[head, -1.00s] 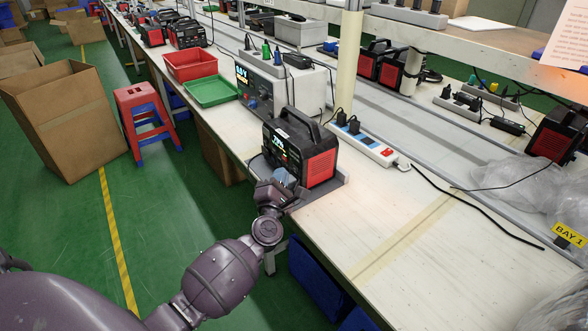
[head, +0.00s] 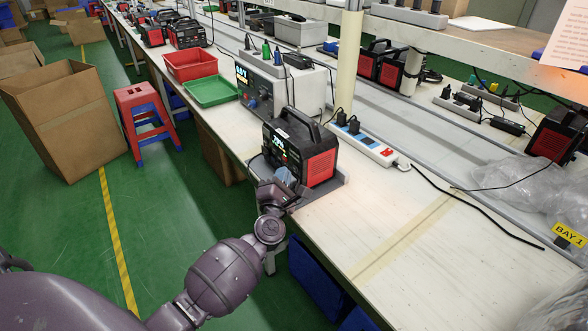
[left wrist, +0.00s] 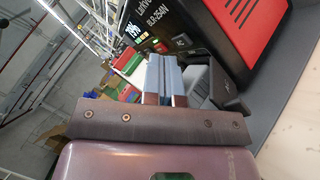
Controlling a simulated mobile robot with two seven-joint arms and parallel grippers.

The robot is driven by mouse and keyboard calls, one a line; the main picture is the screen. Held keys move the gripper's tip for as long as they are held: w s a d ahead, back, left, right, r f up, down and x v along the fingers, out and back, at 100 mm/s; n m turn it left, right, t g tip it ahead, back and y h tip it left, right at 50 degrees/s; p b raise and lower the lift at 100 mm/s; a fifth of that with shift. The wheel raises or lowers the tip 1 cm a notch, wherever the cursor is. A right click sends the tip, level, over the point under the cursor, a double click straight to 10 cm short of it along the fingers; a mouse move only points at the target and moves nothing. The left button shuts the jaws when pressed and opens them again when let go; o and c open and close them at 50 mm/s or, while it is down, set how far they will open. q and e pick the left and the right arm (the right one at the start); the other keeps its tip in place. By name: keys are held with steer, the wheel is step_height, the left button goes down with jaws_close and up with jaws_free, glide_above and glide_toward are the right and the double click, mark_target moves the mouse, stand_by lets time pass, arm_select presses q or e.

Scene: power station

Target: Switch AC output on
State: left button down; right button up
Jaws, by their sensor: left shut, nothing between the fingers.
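The black and red power station (head: 302,148) stands on a grey base on the bench, its lit display facing my left arm. In the left wrist view the power station (left wrist: 215,22) is close and tilted, with a lit display, small lit marks and a button labelled AC (left wrist: 182,42). My left gripper (head: 287,177) is at the lower front of the power station. In the left wrist view its blue-grey fingers (left wrist: 164,62) are together, just below the AC label; I cannot tell whether they touch the panel. My right gripper is not in view.
A white power strip (head: 368,147) lies behind the power station, with a black cable running right. A grey tester (head: 262,92), a green tray (head: 211,91) and a red tray (head: 190,66) stand farther left. The bench front at right (head: 370,215) is clear.

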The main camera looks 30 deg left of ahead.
arm_select(q)
steer(key=shift+w+r, duration=0.1)
steer(key=shift+w, duration=0.1)
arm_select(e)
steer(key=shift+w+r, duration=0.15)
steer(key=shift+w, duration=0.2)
arm_select(q)
steer(key=shift+w, duration=0.1)
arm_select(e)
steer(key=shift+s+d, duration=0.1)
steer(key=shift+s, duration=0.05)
arm_select(q)
steer(key=shift+w+d+r, duration=0.1)
steer(key=shift+w+d, duration=0.05)
steer(key=shift+w, duration=0.05)
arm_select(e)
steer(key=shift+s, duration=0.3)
arm_select(q)
steer(key=shift+w+r, duration=0.1)
steer(key=shift+r, duration=0.1)
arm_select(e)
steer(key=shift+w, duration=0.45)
arm_select(q)
steer(key=shift+s+a+f, duration=0.1)
steer(key=shift+s+a, duration=0.3)
steer(key=shift+a, duration=0.05)
steer(key=shift+s+f, duration=0.25)
steer(key=shift+s, duration=0.05)
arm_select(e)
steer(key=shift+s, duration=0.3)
